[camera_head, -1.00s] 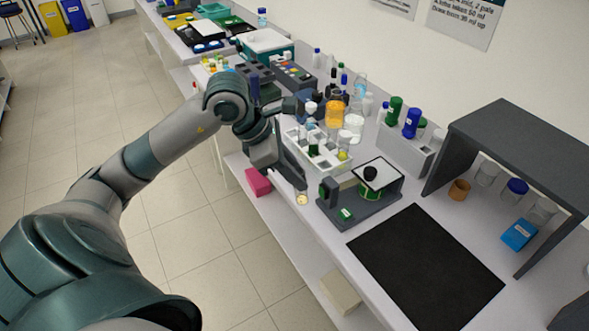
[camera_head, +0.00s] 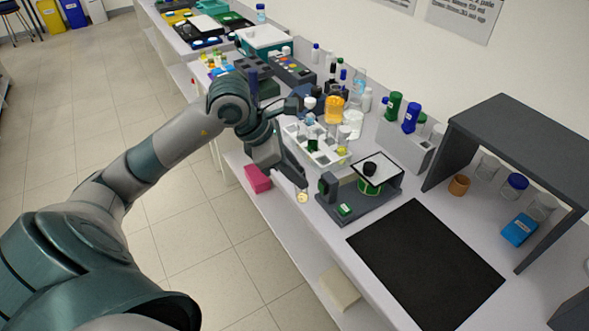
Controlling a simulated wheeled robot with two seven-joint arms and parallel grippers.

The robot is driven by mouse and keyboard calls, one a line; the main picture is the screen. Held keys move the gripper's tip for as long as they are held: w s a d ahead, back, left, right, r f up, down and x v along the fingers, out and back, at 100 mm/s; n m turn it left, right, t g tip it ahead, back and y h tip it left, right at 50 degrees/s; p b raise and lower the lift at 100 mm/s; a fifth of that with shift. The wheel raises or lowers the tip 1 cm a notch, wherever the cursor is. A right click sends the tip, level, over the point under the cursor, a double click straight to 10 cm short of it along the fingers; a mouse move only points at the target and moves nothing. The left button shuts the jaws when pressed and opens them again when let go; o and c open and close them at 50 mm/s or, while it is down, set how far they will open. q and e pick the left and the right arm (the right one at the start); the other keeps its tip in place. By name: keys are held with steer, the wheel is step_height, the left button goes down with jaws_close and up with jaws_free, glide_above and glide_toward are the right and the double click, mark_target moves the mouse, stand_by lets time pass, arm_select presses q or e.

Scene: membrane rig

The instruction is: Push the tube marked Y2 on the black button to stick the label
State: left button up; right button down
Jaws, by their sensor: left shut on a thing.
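My left gripper (camera_head: 298,181) is at the bench's front edge, in front of the white tube rack, and is shut on a tube (camera_head: 302,197). The tube's lower end, with yellow in it, shows below the fingers; its upper part is largely hidden and no marking is readable. The grey labelling device (camera_head: 348,211) stands right of the gripper, with the tube apart from it. My right gripper is not in view.
The white rack (camera_head: 325,157) holding several tubes stands behind the gripper. Bottles (camera_head: 334,110) crowd behind it. A black mat (camera_head: 425,265) lies clear on the right, beside a grey shelf (camera_head: 520,140). A pink box (camera_head: 257,179) is below left of the gripper.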

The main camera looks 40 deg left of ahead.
arm_select(q)
steer(key=shift+a+b+x, duration=0.2)
steer(key=shift+b+x, duration=0.1)
steer(key=shift+x, duration=0.8)
steer(key=shift+w+d, duration=0.15)
steer(key=shift+w, duration=0.2)
steer(key=shift+w+d, duration=0.35)
steer(key=shift+w, duration=0.55)
jaws_close()
steer(key=shift+w+d, duration=0.2)
steer(key=shift+w, duration=0.25)
steer(key=shift+s+r, duration=0.1)
steer(key=shift+r, duration=0.05)
steer(key=s+v, duration=0.1)
steer(key=v, duration=0.5)
steer(key=shift+s+d+p, duration=0.15)
steer(key=shift+p, duration=0.25)
